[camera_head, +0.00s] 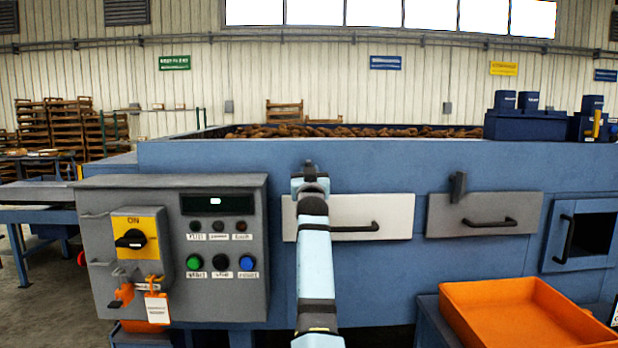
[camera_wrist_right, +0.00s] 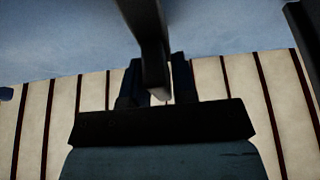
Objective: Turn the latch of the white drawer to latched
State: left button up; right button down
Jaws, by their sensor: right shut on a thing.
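The white drawer (camera_head: 395,208) sits in the front of the blue machine, with a dark bar handle (camera_head: 360,229). My right arm crosses in front of its left part. My right gripper (camera_head: 310,178) is at the drawer's upper left edge. In the right wrist view, its two dark fingers (camera_wrist_right: 157,88) are shut on the dark latch (camera_wrist_right: 148,40), one on each side of it. In the head view the latch is mostly hidden behind the gripper, so I cannot tell its exact angle. My left gripper is not in view.
A grey drawer (camera_head: 485,213) with its own dark, nearly upright latch (camera_head: 458,187) is to the right. A grey control box (camera_head: 172,190) stands out close on the left. An orange tray (camera_head: 520,290) is at lower right. An open compartment (camera_head: 592,233) is at far right.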

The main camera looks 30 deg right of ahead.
jog(key=shift+f+m, duration=0.1)
jog(key=shift+m, duration=0.3)
jog(key=c, duration=1.1)
grip_release()
jog(key=shift+c, duration=0.2)
jog(key=shift+o, duration=0.3)
jog(key=shift+s, duration=0.1)
jog(key=b+v, duration=0.1)
jog(key=v, duration=1.2)
jog(key=shift+s+a, duration=0.2)
jog(key=shift+a, duration=0.15)
jog(key=shift+f, duration=0.1)
